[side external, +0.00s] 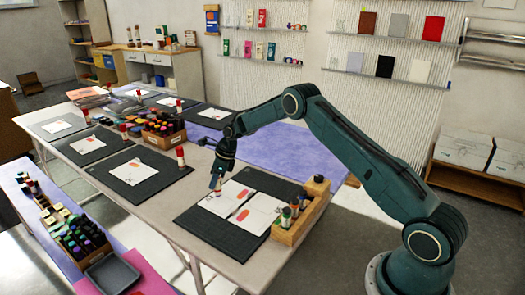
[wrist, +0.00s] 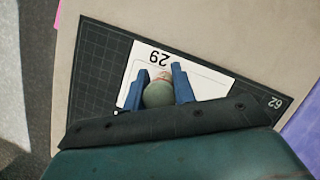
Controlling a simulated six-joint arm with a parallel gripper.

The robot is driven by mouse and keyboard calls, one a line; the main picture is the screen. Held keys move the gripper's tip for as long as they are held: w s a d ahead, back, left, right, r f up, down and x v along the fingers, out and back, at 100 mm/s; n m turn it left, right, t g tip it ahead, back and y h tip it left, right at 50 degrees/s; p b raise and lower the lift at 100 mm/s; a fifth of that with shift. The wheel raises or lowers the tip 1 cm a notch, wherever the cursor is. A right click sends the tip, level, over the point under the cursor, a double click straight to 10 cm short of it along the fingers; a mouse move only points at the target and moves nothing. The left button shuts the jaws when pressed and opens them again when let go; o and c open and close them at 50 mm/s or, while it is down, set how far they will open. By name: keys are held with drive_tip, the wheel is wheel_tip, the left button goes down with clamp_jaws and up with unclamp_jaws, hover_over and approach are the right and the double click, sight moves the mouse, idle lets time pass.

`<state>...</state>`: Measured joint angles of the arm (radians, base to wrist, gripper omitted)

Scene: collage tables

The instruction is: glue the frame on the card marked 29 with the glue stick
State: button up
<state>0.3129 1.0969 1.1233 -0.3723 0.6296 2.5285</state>
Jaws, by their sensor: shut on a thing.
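The card marked 29 (wrist: 209,83) is white and lies on a dark gridded mat (wrist: 95,70). Its number appears upside down in the wrist view. My gripper (wrist: 159,86) has its two blue fingers closed around a round grey-green end, which I take for the glue stick (wrist: 158,96), over the card. In the side view my gripper (side external: 222,164) points down, with a pale stick end (side external: 217,185) below it at the white cards (side external: 236,190). I cannot tell whether the stick touches the card. My fingers and the stick hide part of the card and its frame.
A wooden holder (side external: 284,236) with several bottles or sticks stands at the mat's right edge. A red-capped stick (side external: 180,157) stands by the neighbouring mat (side external: 150,185) to the left. A crate of dark items (side external: 164,139) sits behind. Purple cloth (side external: 285,155) lies behind the mat.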

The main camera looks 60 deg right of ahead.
drive_tip(key=shift+f, duration=0.6)
idle(0.7)
drive_tip(key=shift+s, duration=0.2)
drive_tip(key=shift+s, duration=0.6)
drive_tip(key=shift+s, duration=0.1)
drive_tip(key=shift+s, duration=0.7)
drive_tip(key=shift+s, duration=0.1)
drive_tip(key=shift+s, duration=0.7)
drive_tip(key=shift+s, duration=0.7)
